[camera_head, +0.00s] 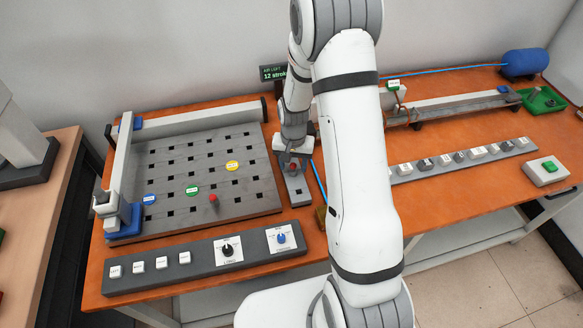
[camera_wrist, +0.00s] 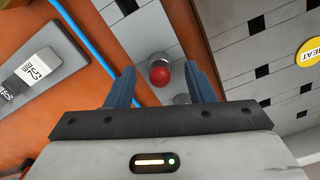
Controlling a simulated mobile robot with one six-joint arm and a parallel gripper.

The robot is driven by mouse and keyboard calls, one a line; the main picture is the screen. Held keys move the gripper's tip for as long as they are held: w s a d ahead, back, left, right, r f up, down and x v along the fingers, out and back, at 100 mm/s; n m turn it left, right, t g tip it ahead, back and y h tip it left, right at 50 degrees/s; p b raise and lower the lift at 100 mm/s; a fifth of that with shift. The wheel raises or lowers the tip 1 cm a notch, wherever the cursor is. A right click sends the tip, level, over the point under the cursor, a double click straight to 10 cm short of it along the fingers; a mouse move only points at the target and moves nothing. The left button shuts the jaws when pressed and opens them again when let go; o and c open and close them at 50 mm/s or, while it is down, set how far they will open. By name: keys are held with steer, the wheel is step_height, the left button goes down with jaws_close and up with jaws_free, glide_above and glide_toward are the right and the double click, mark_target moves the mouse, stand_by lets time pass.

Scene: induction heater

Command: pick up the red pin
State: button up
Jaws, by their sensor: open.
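A red pin (camera_wrist: 161,74) with a round head stands on a narrow grey strip (camera_wrist: 122,22), seen in the wrist view between my two blue fingers. In the head view this red pin (camera_head: 293,168) is just below my gripper (camera_head: 293,158), on the strip beside the grid board. My gripper (camera_wrist: 161,90) is open, its fingers on either side of the pin head with gaps. I cannot tell how far above the pin the fingertips are. A second red pin (camera_head: 213,200) stands on the front part of the grey grid board (camera_head: 262,206).
The board also carries yellow (camera_head: 232,166), green (camera_head: 192,189) and blue (camera_head: 149,199) discs. A thin blue tube (camera_wrist: 84,45) runs on the orange table left of the strip in the wrist view. A control panel (camera_head: 205,261) lies in front of the board.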

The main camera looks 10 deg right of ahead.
steer(key=shift+f, duration=0.15)
steer(key=shift+c, duration=0.4)
jaws_close()
